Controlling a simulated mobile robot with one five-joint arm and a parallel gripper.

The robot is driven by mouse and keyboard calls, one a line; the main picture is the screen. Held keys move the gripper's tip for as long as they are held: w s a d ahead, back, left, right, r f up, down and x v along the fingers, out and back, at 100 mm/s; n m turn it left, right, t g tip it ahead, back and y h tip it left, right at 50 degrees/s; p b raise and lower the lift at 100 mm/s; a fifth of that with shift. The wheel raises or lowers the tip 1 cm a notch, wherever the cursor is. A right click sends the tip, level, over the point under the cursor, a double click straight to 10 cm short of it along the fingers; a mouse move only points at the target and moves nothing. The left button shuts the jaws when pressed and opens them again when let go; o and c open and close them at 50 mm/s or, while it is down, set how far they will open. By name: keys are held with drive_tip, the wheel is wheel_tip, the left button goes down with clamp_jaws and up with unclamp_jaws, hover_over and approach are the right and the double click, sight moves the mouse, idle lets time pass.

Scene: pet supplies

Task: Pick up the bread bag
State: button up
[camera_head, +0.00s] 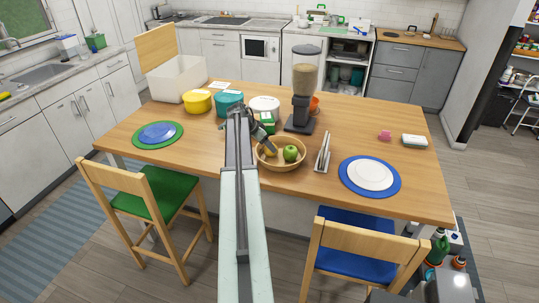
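I cannot make out a bread bag for certain in the head view. My arm reaches from the bottom centre over the wooden table (225,152). A small green box (267,122) lies just behind the gripper, partly hidden by the arm.
A yellow pot (198,102) and a teal pot (229,103) stand left of the arm. A tall food dispenser (303,88) stands behind the bowl. A napkin holder (322,155) and blue-rimmed plates (369,175) are at right. Two chairs (153,205) (357,247) line the front edge.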

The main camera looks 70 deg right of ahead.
drive_tip(key=b+x, duration=0.2)
drive_tip(key=x, duration=0.1)
drive_tip(key=b+x, duration=0.1)
drive_tip(key=b, duration=0.1)
drive_tip(key=shift+w+f, duration=0.15)
drive_tip(key=shift+f, duration=0.3)
drive_tip(key=shift+d+f, duration=0.15)
drive_tip(key=shift+f, duration=0.05)
drive_tip(key=shift+r, duration=0.25)
drive_tip(key=c, duration=1.3)
